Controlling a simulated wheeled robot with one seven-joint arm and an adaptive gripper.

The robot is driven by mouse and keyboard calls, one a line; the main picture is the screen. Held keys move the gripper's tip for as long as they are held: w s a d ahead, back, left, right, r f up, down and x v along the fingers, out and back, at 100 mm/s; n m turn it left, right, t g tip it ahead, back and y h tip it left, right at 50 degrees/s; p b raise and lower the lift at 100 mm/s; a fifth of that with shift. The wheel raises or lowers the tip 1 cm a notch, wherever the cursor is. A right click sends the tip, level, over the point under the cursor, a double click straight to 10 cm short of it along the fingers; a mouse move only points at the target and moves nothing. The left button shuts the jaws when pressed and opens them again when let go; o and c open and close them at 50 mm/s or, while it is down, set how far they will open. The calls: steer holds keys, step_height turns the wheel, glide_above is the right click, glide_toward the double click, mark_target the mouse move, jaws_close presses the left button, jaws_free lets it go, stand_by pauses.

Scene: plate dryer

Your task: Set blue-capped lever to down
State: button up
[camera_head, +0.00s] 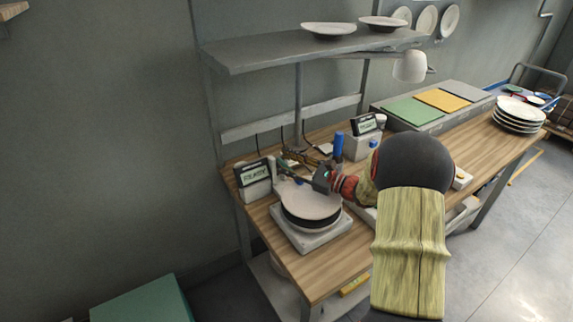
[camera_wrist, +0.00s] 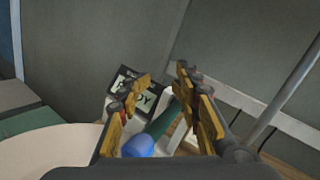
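The blue-capped lever shows in the wrist view as a rounded blue cap (camera_wrist: 139,147) on a dark green rod, beside a white box with a display (camera_wrist: 140,90). The cap lies low between my fingers, nearer the left one; I cannot tell whether they touch. My gripper (camera_wrist: 163,85) is open, its two yellow-padded fingers apart with nothing clasped. In the head view my gripper (camera_head: 287,160) reaches left over the back of the near dryer, by its display box (camera_head: 255,174). A small blue spot (camera_head: 300,182) shows below it there. The lever's exact tilt is unclear.
A plate (camera_head: 308,200) sits on the near dryer's round top. A blue cylinder (camera_head: 338,146) and a second display box (camera_head: 363,143) stand farther right. A shelf (camera_head: 290,50) with plates overhangs the bench. Stacked plates (camera_head: 518,116) are at the far right.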

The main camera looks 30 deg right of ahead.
step_height(320, 180, up, 9)
stand_by(0.4)
steer(key=shift+r, duration=0.1)
steer(key=s+a+n+g+y, duration=0.1)
steer(key=s+a+n+g, duration=0.35)
steer(key=a, duration=0.65)
steer(key=s+a+n+g+y, duration=0.1)
steer(key=s+a+n+g, duration=0.4)
steer(key=a, duration=0.6)
steer(key=s+a+f+n+g+h, duration=0.25)
steer(key=s+n, duration=0.25)
steer(key=s, duration=0.4)
steer(key=s+a+f+n+g+h, duration=0.1)
steer(key=s+a+f+n+h, duration=0.15)
steer(key=s+n, duration=0.45)
steer(key=s+d+n+t+h, duration=0.2)
steer(key=s+d+n+h, duration=0.2)
steer(key=s, duration=0.4)
steer(key=shift+d+r+n+h, duration=0.2)
steer(key=shift+r+n+h, duration=0.2)
steer(key=shift+h, duration=0.3)
